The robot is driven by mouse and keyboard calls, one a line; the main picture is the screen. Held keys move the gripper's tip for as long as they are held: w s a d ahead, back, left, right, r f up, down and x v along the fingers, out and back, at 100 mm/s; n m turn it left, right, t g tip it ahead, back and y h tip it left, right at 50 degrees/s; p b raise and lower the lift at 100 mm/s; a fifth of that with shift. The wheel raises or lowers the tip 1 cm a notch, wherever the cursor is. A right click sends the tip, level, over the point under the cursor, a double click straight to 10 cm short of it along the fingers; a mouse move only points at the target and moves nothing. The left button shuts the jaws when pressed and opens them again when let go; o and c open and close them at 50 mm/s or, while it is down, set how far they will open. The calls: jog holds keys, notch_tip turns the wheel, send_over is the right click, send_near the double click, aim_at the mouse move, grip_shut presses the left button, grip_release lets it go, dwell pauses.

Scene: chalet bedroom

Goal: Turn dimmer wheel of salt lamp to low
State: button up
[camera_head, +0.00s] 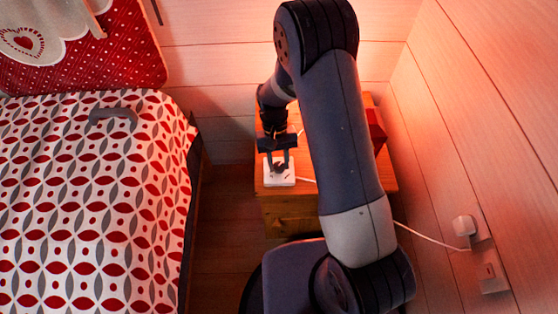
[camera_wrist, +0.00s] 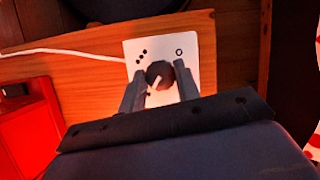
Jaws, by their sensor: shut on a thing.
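The dimmer is a flat white box (camera_wrist: 207,58) on the wooden bedside table, with a dark round wheel (camera_wrist: 160,74) that bears a light pointer line. Dots mark one side of its face and a small ring the other. In the wrist view the pointer slants toward the lower left. My gripper (camera_wrist: 160,84) is shut on the wheel, one finger on each side of it. In the head view my gripper (camera_head: 279,160) reaches down onto the white box (camera_head: 288,183). The salt lamp itself is not visible; an orange-red glow lights the wall.
The bedside table (camera_head: 285,210) stands between the bed (camera_head: 90,200) and the right wall. A red box (camera_wrist: 28,145) lies on it, near my gripper. A white cord (camera_wrist: 60,51) runs from the dimmer; a plug (camera_head: 464,226) sits in the wall.

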jog(key=n, duration=0.2)
jog(key=n+h, duration=0.1)
jog(key=n, duration=0.1)
jog(key=shift+a+n+t+h, duration=0.15)
jog(key=shift+n+t+h, duration=0.15)
jog(key=shift+t, duration=0.1)
jog(key=n+h, duration=0.1)
jog(key=n, duration=0.2)
jog(key=shift+n+t, duration=0.4)
jog(key=n+t+h, duration=0.1)
jog(key=n, duration=0.3)
jog(key=shift+s+a, duration=0.1)
jog(key=shift+s, duration=0.05)
jog(key=shift+s+n+t, duration=0.1)
jog(key=shift+n+t, duration=0.7)
jog(key=shift+n, duration=0.9)
jog(key=o, duration=1)
jog(key=p+v, duration=0.1)
jog(key=v, duration=0.9)
jog(key=shift+a+r, duration=0.25)
jog(key=shift+r, duration=0.1)
